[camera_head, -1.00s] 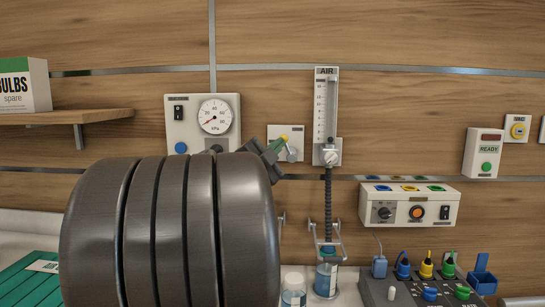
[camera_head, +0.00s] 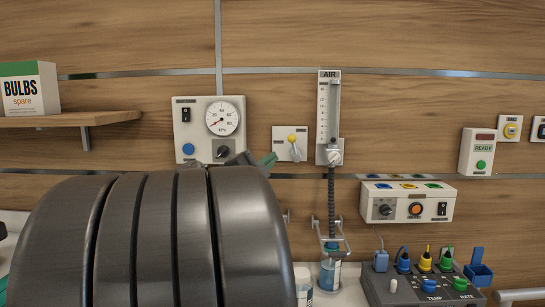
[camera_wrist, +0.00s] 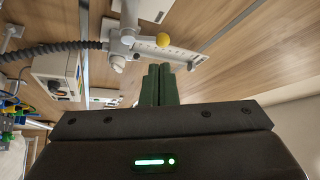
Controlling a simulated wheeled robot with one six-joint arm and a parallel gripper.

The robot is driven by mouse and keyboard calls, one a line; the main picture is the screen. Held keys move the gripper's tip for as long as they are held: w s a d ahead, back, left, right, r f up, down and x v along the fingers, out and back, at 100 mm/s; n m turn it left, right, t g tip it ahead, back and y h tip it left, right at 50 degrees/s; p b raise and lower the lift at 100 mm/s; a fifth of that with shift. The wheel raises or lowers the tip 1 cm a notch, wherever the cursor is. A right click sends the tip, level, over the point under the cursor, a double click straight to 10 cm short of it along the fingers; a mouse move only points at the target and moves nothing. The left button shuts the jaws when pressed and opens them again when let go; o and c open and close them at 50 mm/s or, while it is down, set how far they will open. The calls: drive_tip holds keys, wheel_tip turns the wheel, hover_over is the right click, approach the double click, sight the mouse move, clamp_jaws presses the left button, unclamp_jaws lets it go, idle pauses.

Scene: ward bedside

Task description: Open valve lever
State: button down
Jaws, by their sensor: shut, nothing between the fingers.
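The valve lever (camera_head: 292,138) has a yellow ball end and a grey body, on a small white wall plate (camera_head: 280,147). In the head view its ball sits near the plate's middle, and its exact angle is hard to tell. In the wrist view the yellow ball (camera_wrist: 163,40) stands just beyond the fingertips. My gripper (camera_head: 268,160) is shut and empty, with its green fingers below and left of the lever, apart from it in the head view. The green fingers (camera_wrist: 160,72) lie together in the wrist view. My dark arm link hides much of the lower left.
Left of the lever is a gauge panel (camera_head: 205,104); right of it is the AIR flowmeter (camera_head: 328,110) with a dark hose (camera_head: 331,200) below. A control box (camera_head: 408,190) and a READY box (camera_head: 478,152) sit further right. A shelf (camera_head: 60,120) holds a bulbs box (camera_head: 30,90).

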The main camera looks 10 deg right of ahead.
drive_tip(key=v, duration=0.6)
